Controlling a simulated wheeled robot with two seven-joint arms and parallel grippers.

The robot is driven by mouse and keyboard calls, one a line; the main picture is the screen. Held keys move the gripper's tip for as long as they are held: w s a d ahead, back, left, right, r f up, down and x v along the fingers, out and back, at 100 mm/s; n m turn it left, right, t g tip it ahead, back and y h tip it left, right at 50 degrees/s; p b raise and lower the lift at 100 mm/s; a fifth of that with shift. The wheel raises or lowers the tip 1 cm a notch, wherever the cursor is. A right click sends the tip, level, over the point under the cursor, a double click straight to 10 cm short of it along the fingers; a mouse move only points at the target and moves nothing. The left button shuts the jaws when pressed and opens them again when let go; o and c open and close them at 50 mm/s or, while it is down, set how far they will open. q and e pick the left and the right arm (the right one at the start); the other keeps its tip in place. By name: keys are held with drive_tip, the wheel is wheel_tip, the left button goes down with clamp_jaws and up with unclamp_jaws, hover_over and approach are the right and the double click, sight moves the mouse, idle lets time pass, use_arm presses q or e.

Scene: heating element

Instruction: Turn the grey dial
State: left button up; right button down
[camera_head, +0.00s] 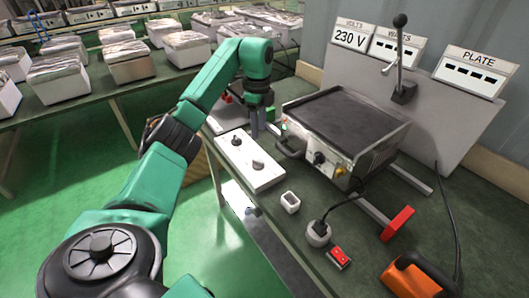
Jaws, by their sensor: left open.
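A heating plate unit with a dark flat top (345,118) stands on the green bench. A dark dial with a light grey rim (319,158) is on its front face. A white box (265,180) lies in front of it to the left, with two dark knobs, one farther back (237,141) and one nearer (258,164). I cannot tell by colour which is the grey dial. My left gripper (262,128) points down behind the white box and left of the heating plate. It is open and apart from the knobs and dial. My right gripper is not in view.
A grey panel (440,125) with a lever (398,60) and VOLTS, WATTS and PLATE displays stands behind. A white socket block (290,202), a plug (318,232), a red switch (338,258) and an orange-handled tool (412,280) lie in front. Covered boxes fill the back tables.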

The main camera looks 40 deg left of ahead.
sight(258, 160)
use_arm(q)
drive_tip(key=f, duration=0.3)
drive_tip(key=s+f+p, duration=0.1)
drive_tip(key=f, duration=0.2)
drive_tip(key=shift+s+a+f, duration=0.1)
drive_tip(key=shift+s+f, duration=0.1)
drive_tip(key=shift+f, duration=0.1)
drive_tip(key=f, duration=0.2)
drive_tip(key=w+f, duration=0.1)
drive_tip(key=f, duration=0.2)
drive_tip(key=shift+p, duration=0.3)
drive_tip(key=shift+s+f, duration=0.1)
drive_tip(key=shift+f, duration=0.1)
drive_tip(key=shift+s, duration=0.1)
drive_tip(key=shift+c, duration=0.9)
clamp_jaws()
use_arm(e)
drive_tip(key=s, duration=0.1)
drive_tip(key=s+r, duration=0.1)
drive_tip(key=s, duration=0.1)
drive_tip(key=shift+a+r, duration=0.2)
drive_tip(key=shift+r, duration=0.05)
